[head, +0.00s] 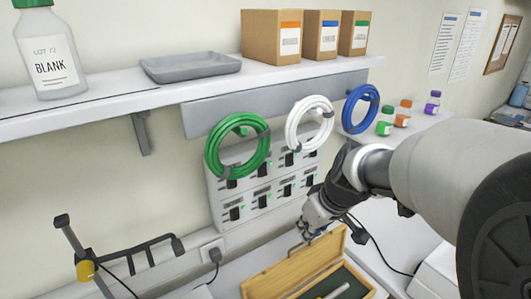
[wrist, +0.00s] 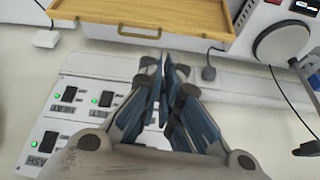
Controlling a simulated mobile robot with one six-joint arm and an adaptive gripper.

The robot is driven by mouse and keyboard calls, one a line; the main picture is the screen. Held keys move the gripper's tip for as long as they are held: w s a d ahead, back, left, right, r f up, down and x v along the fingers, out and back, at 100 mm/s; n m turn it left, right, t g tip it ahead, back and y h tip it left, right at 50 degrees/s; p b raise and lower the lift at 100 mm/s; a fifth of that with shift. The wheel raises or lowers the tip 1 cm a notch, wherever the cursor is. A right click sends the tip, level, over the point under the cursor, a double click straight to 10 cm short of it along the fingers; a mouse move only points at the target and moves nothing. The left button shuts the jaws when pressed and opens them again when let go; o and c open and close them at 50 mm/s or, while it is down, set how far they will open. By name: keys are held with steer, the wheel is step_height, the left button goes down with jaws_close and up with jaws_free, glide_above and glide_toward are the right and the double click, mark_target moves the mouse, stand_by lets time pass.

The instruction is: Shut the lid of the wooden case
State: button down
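The wooden case (head: 288,291) stands open at the bottom of the head view, partly cut off. Its dark green inside shows, with a pale rod-like item in it. The lid (head: 287,269) is tipped back toward the wall, with a handle (head: 303,241) on its upper edge. In the wrist view the lid (wrist: 165,14) lies at the top, its handle (wrist: 139,33) on the near edge. My gripper (head: 306,232) is beside the handle. In the wrist view the fingertips (wrist: 166,62) meet with nothing between them, apart from the handle.
A wall panel of switches (head: 261,188) is behind the lid, with green (head: 219,135), white and blue hose coils above. A shelf (head: 90,116) holds a bottle, a grey tray and boxes. A black stand (head: 129,254) is at left; a plug and cord hang nearby.

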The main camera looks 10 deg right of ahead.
steer(key=w+f+n+p, duration=0.1)
steer(key=w+f, duration=0.9)
steer(key=f, duration=0.2)
steer(key=shift+w+d+f, duration=0.15)
steer(key=shift+d+f, duration=0.1)
steer(key=shift+f, duration=0.05)
steer(key=shift+b, duration=0.4)
